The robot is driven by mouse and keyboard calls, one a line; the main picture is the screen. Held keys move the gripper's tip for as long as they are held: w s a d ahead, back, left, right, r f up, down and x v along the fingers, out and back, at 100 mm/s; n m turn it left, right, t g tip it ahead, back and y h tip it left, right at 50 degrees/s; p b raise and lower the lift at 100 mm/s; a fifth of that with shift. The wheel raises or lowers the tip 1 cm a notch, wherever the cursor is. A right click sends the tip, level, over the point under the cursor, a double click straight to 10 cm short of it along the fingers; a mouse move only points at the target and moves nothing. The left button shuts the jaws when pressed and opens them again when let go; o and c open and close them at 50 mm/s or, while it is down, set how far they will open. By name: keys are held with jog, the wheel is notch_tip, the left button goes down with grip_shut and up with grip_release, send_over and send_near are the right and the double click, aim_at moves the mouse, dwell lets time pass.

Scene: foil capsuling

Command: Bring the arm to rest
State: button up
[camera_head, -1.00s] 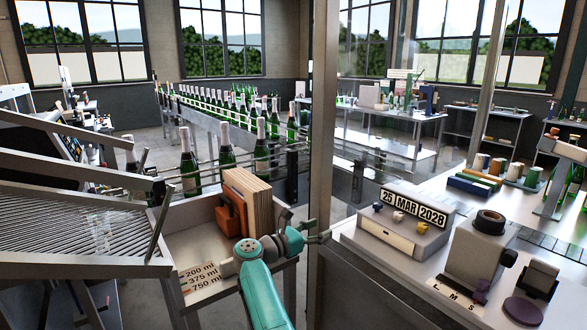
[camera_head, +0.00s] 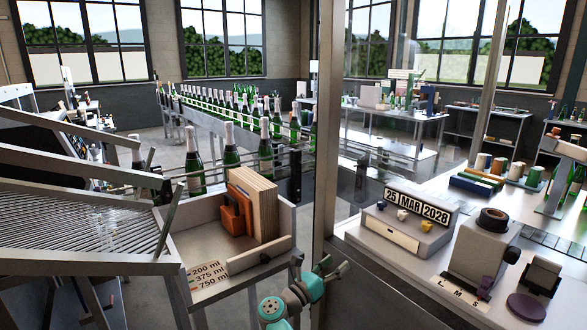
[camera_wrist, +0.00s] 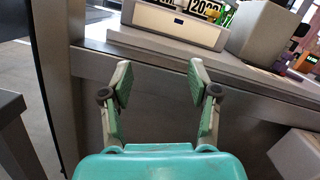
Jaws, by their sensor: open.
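My gripper (camera_head: 333,271) is at the lower middle of the head view, at the end of my teal and grey arm. It is right of the bin with the wooden boards and in front of the right-hand table's edge. In the wrist view my gripper (camera_wrist: 160,82) has its two fingers spread apart with nothing between them. The fingers point toward the metal front of that table, and a gap to it cannot be judged exactly.
A metal post (camera_head: 326,130) stands close behind my gripper. The bin (camera_head: 190,255) with boards and an orange block is at left. The right table (camera_head: 400,258) carries a date display (camera_head: 415,206) and a grey device (camera_head: 478,250). Bottles (camera_head: 265,150) line a conveyor behind.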

jog(key=s+d+f+n+t+y, duration=0.1)
jog(key=s+d+f+n+t, duration=0.2)
jog(key=s+f+n, duration=0.3)
jog(key=s+d+f+n+t+y, duration=0.1)
jog(key=s+d+f+n+t, duration=0.15)
jog(key=s+f+n, duration=0.4)
jog(key=s+d+f+n+t+y, duration=0.15)
jog(key=s+n+y, duration=0.3)
jog(key=s, duration=0.55)
jog(key=s+d+f+n+t+y, duration=0.1)
jog(key=s+f+n+y, duration=0.2)
jog(key=s+n, duration=0.55)
jog(key=s+r+n+g+y, duration=0.2)
jog(key=s+n, duration=0.3)
jog(key=s, duration=0.7)
jog(key=s+a+r+n+g+y, duration=0.1)
jog(key=s+r+n, duration=0.3)
jog(key=s, duration=0.8)
jog(key=s+r+n+g+y, duration=0.3)
jog(key=s+n, duration=0.5)
jog(key=s, duration=0.5)
jog(key=shift+a, duration=0.15)
